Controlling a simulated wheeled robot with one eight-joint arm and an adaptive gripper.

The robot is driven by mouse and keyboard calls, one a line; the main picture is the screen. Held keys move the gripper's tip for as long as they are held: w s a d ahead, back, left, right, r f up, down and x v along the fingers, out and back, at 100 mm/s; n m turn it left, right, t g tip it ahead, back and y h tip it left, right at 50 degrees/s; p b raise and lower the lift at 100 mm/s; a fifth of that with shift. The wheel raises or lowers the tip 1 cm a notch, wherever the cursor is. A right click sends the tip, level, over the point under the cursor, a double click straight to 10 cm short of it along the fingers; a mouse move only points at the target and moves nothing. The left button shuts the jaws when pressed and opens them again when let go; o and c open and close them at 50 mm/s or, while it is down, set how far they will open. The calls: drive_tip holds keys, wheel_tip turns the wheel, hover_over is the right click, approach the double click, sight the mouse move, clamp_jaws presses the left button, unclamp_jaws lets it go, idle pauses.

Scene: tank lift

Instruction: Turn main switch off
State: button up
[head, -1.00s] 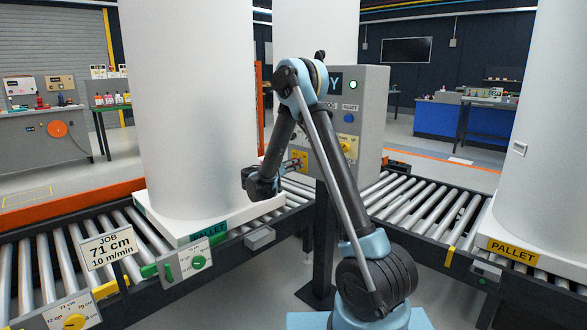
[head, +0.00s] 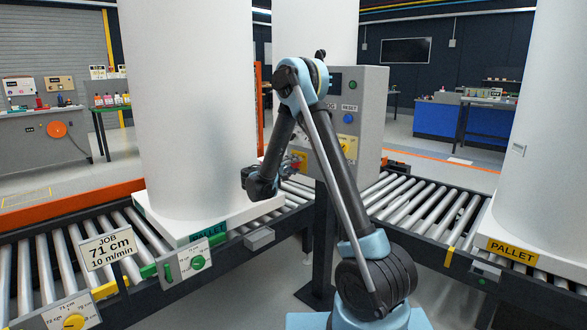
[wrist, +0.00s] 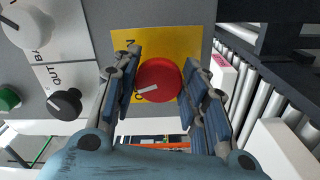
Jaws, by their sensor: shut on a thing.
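The main switch is a red round knob (wrist: 160,80) on a yellow plate (wrist: 185,42) in the wrist view. Its white pointer mark faces left, toward a partly hidden letter on the plate. My gripper (wrist: 162,88) has a blue ribbed finger on each side of the knob and is shut on it. In the head view my gripper (head: 287,167) is at the lower left of the grey control panel (head: 372,110), and my arm hides part of the panel. The panel's display (head: 334,84) is dark, and the green lamp (head: 352,85) looks unlit.
A black knob (wrist: 66,104), a white knob (wrist: 27,25) and a green button (wrist: 8,99) sit left of the switch. Large white tanks stand on pallets on roller conveyors (head: 425,205). A job sign (head: 106,249) stands at front left.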

drive_tip(key=n, duration=0.5)
drive_tip(key=shift+a+n, duration=0.15)
drive_tip(key=shift+n, duration=0.15)
idle(0.4)
drive_tip(key=o, duration=1.1)
drive_tip(key=v, duration=1.1)
drive_tip(key=shift+s+a, duration=0.25)
drive_tip(key=shift+s, duration=0.05)
